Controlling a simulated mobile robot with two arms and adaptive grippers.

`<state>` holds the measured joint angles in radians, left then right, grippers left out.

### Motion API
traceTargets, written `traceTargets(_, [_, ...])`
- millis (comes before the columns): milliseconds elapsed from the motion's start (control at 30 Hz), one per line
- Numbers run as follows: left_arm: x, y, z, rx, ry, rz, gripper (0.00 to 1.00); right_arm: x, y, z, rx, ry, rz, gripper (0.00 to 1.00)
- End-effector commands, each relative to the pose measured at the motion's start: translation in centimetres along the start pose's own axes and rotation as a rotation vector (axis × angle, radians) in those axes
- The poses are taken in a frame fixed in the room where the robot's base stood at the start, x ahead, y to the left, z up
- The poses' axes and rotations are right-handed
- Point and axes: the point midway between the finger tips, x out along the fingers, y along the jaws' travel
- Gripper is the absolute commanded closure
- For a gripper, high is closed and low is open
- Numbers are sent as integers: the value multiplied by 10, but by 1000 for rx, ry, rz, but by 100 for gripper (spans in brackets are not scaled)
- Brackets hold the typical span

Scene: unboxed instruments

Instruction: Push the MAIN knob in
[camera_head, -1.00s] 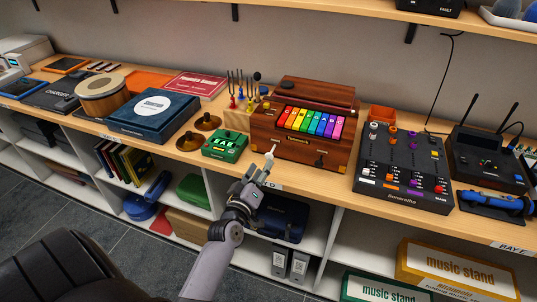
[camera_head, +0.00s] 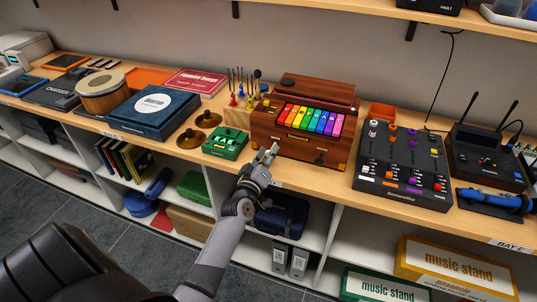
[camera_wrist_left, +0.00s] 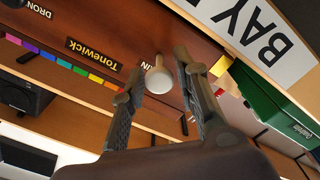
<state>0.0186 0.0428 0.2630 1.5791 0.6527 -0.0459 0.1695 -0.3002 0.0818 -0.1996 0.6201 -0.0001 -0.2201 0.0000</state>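The wooden instrument box (camera_head: 291,151) with rainbow keys stands at the shelf's front edge. The left wrist view shows its front upside down, with a "Tonewick" plate (camera_wrist_left: 92,57). Near this plate is a round, off-white knob (camera_wrist_left: 160,80); its label is partly hidden and ends in "IN". My left gripper (camera_head: 267,154) is at the box's lower left front. Its two fingers are apart, with the knob seen between their tips in the left wrist view. Whether they touch it I cannot tell. In the head view the gripper covers that spot. My right gripper is out of view.
A green box (camera_head: 225,144) stands left of the instrument, with tuning forks (camera_head: 243,92) behind it. A black mixer (camera_head: 402,170) stands to the right. A second knob (camera_head: 319,158) sits on the instrument's right front. The space in front of the shelf is open.

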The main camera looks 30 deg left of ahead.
Motion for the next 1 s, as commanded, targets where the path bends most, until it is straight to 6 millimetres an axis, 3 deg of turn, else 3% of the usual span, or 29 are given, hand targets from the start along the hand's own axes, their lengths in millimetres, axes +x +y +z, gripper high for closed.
traceTargets(400, [0, 0, 0, 0, 0, 0, 100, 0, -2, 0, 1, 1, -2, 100])
traceTargets(867, [0, 0, 0, -1, 0, -1, 100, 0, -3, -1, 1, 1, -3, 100])
traceTargets(1000, [10, 0, 0, -1, 1, 1, 100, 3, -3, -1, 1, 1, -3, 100])
